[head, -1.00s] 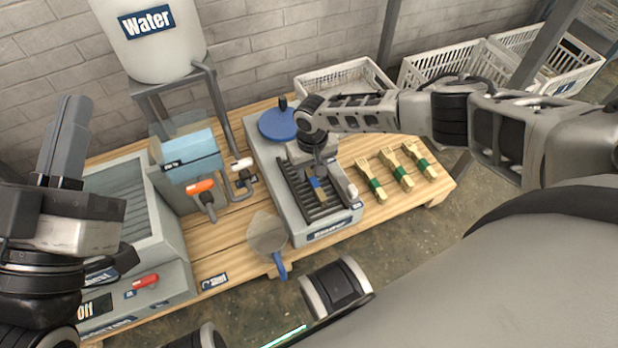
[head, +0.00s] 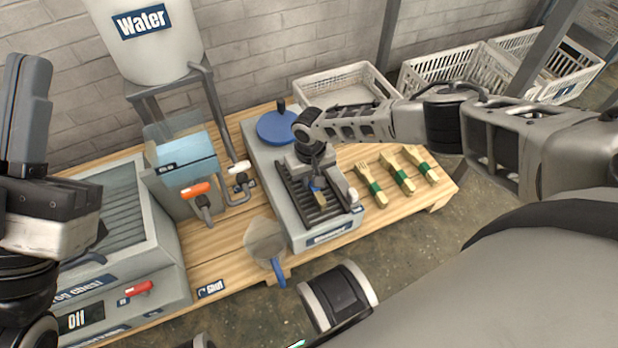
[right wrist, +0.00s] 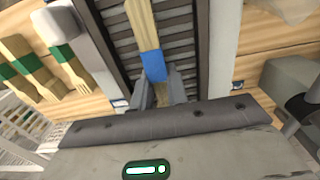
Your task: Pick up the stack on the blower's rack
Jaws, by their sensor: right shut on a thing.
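The stack is a bundle of pale wood with a blue band (head: 317,186) on the dark slatted rack (head: 297,196) of the grey blower (head: 268,182). It also shows in the right wrist view, as a wooden strip with a blue band (right wrist: 152,64). My right gripper (head: 316,176) reaches down over the rack. Its two fingers (right wrist: 160,92) are shut on the stack near the band. Whether the stack still touches the slats I cannot tell. My left gripper (head: 28,85) is raised at the left edge, away from the blower; its finger gap is not clear.
Several green-banded wooden bundles (head: 396,172) lie right of the blower. A white knob (head: 352,195) stands beside the rack and a blue round lid (head: 277,128) behind it. White crates (head: 345,85) stand beyond the table.

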